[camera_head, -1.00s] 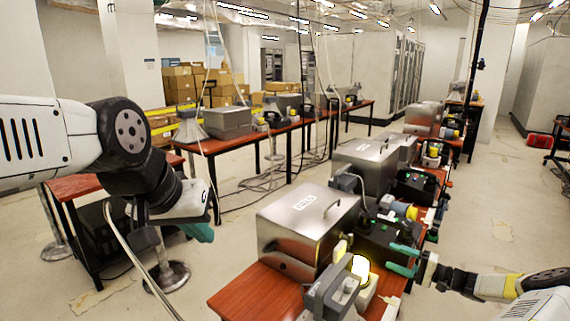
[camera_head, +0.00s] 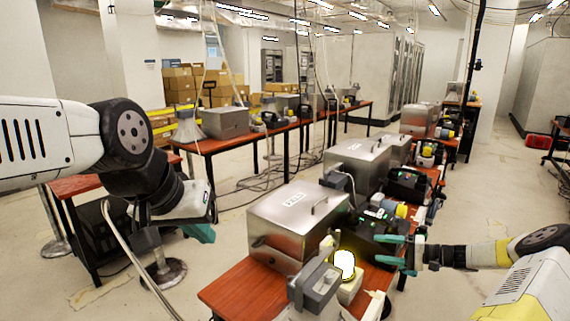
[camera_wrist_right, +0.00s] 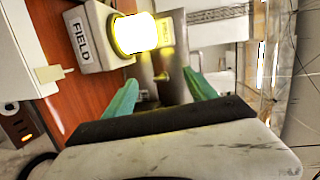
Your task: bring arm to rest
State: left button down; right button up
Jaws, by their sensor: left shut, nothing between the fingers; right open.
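My left gripper (camera_head: 200,233), with teal fingertips, hangs shut and empty at the left, clear of the tables. My right gripper (camera_head: 392,250) is open and empty, just right of a glowing yellow lamp (camera_head: 344,263) on a beige unit near the table's front end. In the right wrist view, my open fingers (camera_wrist_right: 160,90) point toward the area beside the lit lamp (camera_wrist_right: 135,34), which stands on a beige unit (camera_wrist_right: 90,38) labelled FIELD. Nothing is held between them.
A metal case (camera_head: 298,222) with a handle stands on the near red table (camera_head: 245,297). A grey phone-like device (camera_head: 317,284) is left of the lamp. Black devices (camera_head: 372,232) line the table behind my right gripper. Open floor (camera_head: 490,190) lies to the right.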

jog(key=s+a+r+n+g+h, duration=0.3)
jog(key=s+a+r+h, duration=0.15)
jog(key=a+r, duration=0.4)
jog(key=s+a+r+n+g+h, duration=0.25)
jog(key=s+a+r, duration=0.35)
jog(key=a+r, duration=0.3)
jog(key=s+r+t+h, duration=0.1)
jog(key=s+r, duration=0.3)
jog(key=s, duration=0.3)
jog(key=s+a+r+t+h, duration=0.1)
jog(key=s+r+t+h, duration=0.1)
jog(key=s+r, duration=0.2)
jog(key=s+r+t+h, duration=0.1)
jog(key=s+r, duration=0.3)
jog(key=s, duration=0.7)
jog(key=shift+a+r+h, duration=0.25)
jog(key=shift+r+h, duration=0.1)
jog(key=shift+h, duration=0.15)
jog(key=shift+t, duration=0.25)
